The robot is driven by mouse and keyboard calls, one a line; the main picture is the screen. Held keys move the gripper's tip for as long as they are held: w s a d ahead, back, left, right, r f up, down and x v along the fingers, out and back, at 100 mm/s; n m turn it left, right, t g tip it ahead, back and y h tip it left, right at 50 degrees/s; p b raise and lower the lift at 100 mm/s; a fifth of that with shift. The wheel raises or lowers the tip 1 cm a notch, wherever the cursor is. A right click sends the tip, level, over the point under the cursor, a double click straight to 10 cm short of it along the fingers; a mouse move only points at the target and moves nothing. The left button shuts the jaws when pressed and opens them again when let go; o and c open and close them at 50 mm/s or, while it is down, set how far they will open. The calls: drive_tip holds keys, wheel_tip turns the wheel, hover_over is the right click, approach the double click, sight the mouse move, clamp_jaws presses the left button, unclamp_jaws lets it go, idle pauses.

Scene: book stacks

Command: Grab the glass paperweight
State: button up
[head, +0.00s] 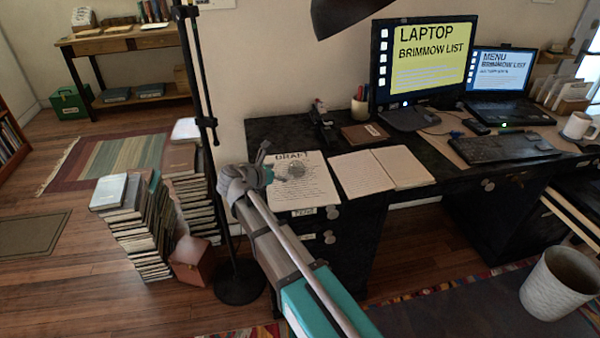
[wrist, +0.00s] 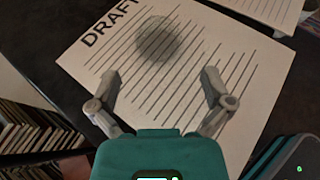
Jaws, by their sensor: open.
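The glass paperweight (wrist: 157,40) shows in the wrist view as a round, see-through grey disc on the sheet headed DRAFT (wrist: 255,75). The sheet's lines show through it. In the head view the paperweight (head: 296,169) is a small grey round on the same sheet (head: 318,190), at the desk's left end. My gripper (wrist: 161,75) is open and empty, its two fingers apart over the sheet. The paperweight lies beyond the fingertips, roughly centred between them. In the head view my gripper (head: 272,163) is just left of the paperweight. Its height above the sheet is unclear.
An open notebook (head: 381,172) lies right of the sheet, with a brown book (head: 365,135) behind it. A dark stand-like object (head: 322,125) is behind the sheet. Book stacks (head: 140,225) and a black lamp pole (head: 205,120) stand left of the desk.

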sight(291, 169)
drive_tip(key=shift+x, duration=1.1)
drive_tip(key=shift+b, duration=0.3)
drive_tip(key=b+x, duration=0.1)
drive_tip(key=x, duration=0.1)
drive_tip(key=b+x, duration=0.1)
drive_tip(key=x, duration=0.1)
drive_tip(key=shift+w+a+f, duration=0.15)
drive_tip(key=shift+f, duration=0.1)
drive_tip(key=shift+w+d+f, duration=0.1)
drive_tip(key=shift+w+d, duration=0.25)
drive_tip(key=shift+c, duration=0.3)
drive_tip(key=c, duration=1.1)
